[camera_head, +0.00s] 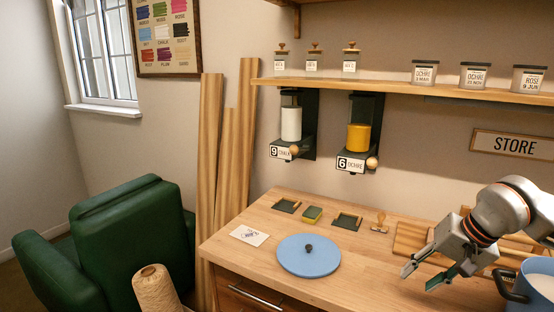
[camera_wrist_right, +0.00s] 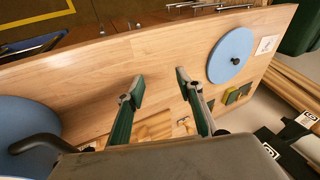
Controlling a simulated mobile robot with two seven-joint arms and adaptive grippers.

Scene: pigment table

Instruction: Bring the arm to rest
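My right gripper (camera_head: 420,279) is above the right part of the wooden table (camera_head: 255,250) in the head view, pointing down and to the left. Its two green-padded fingers are apart with nothing between them. The right wrist view also shows the open right gripper (camera_wrist_right: 158,82), with bare tabletop beyond the fingertips. A blue pot (camera_head: 530,284) with a dark handle stands just right of the gripper, apart from it. A round blue lid (camera_head: 309,262) with a dark knob lies to its left. My left gripper is in neither view.
Two wall dispensers hold a white cylinder (camera_head: 291,124) and a yellow one (camera_head: 358,138). Jars (camera_head: 424,73) stand on the shelf (camera_head: 400,86). Small trays (camera_head: 347,221), a green-yellow block (camera_head: 312,214), a stamp (camera_head: 380,222) and a card (camera_head: 249,236) lie on the table. A green armchair (camera_head: 120,245) is left.

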